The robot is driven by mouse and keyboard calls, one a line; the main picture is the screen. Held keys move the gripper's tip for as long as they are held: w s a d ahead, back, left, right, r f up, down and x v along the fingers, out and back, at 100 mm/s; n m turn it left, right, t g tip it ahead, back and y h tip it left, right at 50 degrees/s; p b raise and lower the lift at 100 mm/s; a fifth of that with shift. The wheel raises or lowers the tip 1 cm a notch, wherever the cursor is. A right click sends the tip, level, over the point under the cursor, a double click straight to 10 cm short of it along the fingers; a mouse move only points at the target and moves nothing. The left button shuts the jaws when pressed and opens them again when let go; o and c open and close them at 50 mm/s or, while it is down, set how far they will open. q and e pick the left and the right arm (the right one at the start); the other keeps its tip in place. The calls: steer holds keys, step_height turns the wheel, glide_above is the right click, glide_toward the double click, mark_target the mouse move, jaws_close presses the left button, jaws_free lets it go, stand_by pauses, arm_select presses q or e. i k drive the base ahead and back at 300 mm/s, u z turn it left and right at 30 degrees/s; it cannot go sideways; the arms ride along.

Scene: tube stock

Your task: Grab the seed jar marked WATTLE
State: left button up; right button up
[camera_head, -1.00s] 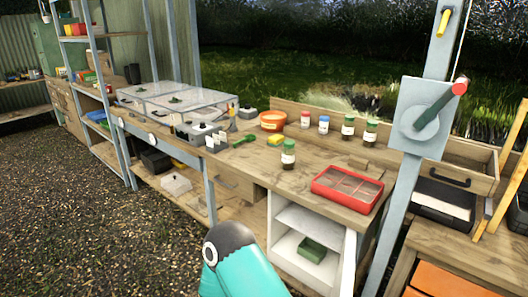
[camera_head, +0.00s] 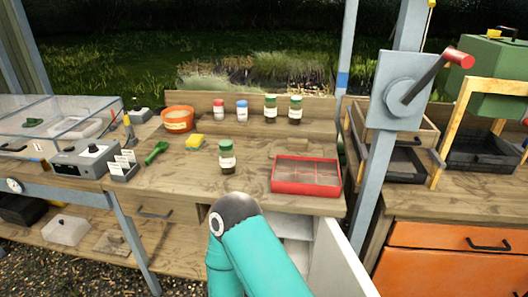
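Several small jars stand upright on the wooden bench (camera_head: 180,185); their labels are too small to read, so I cannot tell which is marked WATTLE. A green-capped jar (camera_head: 227,160) stands alone near the front. Along the back board stand a red-capped jar (camera_head: 219,113), a blue-capped jar (camera_head: 242,113) and two green-capped jars, one at the left (camera_head: 270,110) and one at the right (camera_head: 295,111). A teal link of my arm rises from the bottom middle, just in front of the bench. Neither gripper is in view.
A red divided tray (camera_head: 307,190) sits right of the front jar. A yellow sponge-like block (camera_head: 194,141), green scoop (camera_head: 156,152) and orange bowl (camera_head: 178,120) lie to its left. A grey post with a crank box (camera_head: 398,90) rises at the right. An open white cabinet door (camera_head: 335,255) juts out below.

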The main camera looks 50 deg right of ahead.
mark_target(227, 158)
steer(key=z, duration=0.35)
steer(key=i, duration=0.9)
steer(key=z, duration=0.5)
steer(key=k, duration=0.85)
steer(key=z, duration=0.25)
steer(key=i, duration=0.85)
